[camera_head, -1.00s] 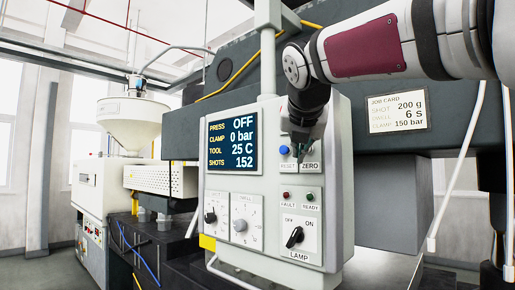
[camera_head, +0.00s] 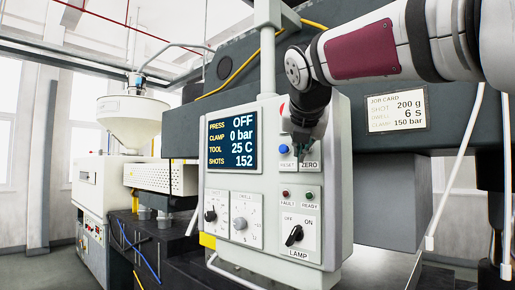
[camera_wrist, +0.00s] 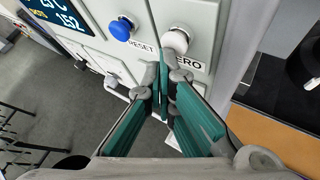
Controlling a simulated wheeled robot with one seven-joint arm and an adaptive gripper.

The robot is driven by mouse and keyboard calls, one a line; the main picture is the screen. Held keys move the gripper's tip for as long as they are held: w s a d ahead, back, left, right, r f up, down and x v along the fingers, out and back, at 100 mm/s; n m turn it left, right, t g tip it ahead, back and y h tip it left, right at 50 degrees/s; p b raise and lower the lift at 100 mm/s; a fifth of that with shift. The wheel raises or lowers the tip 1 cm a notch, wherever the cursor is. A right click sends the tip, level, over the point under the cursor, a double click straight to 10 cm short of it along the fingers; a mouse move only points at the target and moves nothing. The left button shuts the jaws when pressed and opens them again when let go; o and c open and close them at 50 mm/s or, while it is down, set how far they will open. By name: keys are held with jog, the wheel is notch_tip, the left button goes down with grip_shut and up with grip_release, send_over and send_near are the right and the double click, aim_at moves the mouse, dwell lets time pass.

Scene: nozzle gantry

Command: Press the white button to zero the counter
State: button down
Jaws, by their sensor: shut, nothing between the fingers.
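The white button (camera_wrist: 176,40) is round and stands out from the panel above the ZERO label in the wrist view. In the head view my gripper hides it. My gripper (camera_wrist: 166,60) is shut and empty, with its fingertips just below the white button; I cannot tell whether they touch it. In the head view my gripper (camera_head: 301,156) hangs in front of the panel at the ZERO label. The display (camera_head: 232,142) reads PRESS OFF, CLAMP 0 bar, TOOL 25 C, SHOTS 152.
A blue button (camera_wrist: 121,29) marked RESET sits close to the left of the white one. Below are the FAULT lamp (camera_head: 285,194), the READY lamp (camera_head: 309,196), a LAMP switch (camera_head: 294,235) and two dials. A job card (camera_head: 397,110) is at the right.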

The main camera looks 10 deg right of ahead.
jog(key=shift+w+d, duration=0.1)
jog(key=shift+d, duration=0.1)
dwell(0.5)
jog(key=shift+s+a+p, duration=0.45)
jog(key=shift+s+a, duration=0.15)
jog(key=shift+a, duration=0.2)
jog(key=shift+s+a+p, duration=0.4)
jog(key=shift+s+a, duration=0.35)
jog(key=shift+a, duration=0.3)
jog(key=shift+s+a+p, duration=0.35)
jog(key=shift+s+a, duration=0.4)
jog(key=shift+a, duration=0.25)
